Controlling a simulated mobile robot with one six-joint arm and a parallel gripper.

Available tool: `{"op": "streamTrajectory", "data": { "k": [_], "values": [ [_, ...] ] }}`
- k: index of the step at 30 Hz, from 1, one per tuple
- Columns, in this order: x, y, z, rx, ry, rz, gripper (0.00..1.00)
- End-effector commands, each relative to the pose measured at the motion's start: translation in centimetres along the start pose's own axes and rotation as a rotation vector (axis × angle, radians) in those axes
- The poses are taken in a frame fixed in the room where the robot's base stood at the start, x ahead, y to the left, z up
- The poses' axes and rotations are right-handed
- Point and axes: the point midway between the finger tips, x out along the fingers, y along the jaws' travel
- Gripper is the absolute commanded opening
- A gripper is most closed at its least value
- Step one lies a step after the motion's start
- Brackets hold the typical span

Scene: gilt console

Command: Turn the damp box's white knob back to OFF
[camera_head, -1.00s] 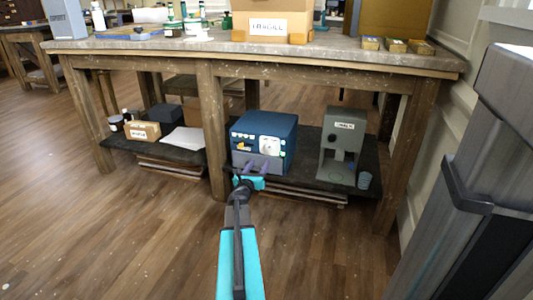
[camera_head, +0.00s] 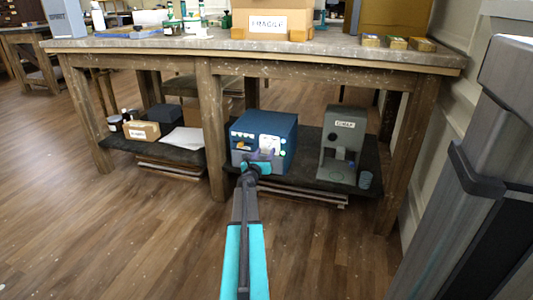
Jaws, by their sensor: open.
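The blue box (camera_head: 285,127), which I take to be the damp box, sits on the dark lower shelf under the workbench. The fingers and wrist cover part of the panel. The white knob cannot be made out clearly at this size, and I cannot tell whether the fingers touch it or how it is turned.
A grey-green machine (camera_head: 343,145) stands just right of the blue box, with small grey discs (camera_head: 365,179) beside it. A wooden bench leg (camera_head: 211,130) is close on the left. The benchtop (camera_head: 150,43) overhangs the shelf. The floor in front is clear.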

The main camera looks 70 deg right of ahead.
Motion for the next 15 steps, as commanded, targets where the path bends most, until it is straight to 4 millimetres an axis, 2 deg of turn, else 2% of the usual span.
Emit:
{"op": "streamTrajectory", "data": {
  "k": [6,15],
  "values": [
    [2.3,0.1,-0.2,-0.001,0.000,0.000,0.49],
    [3.7,0.0,-0.1,-0.001,0.000,0.000,0.49]
  ]
}}
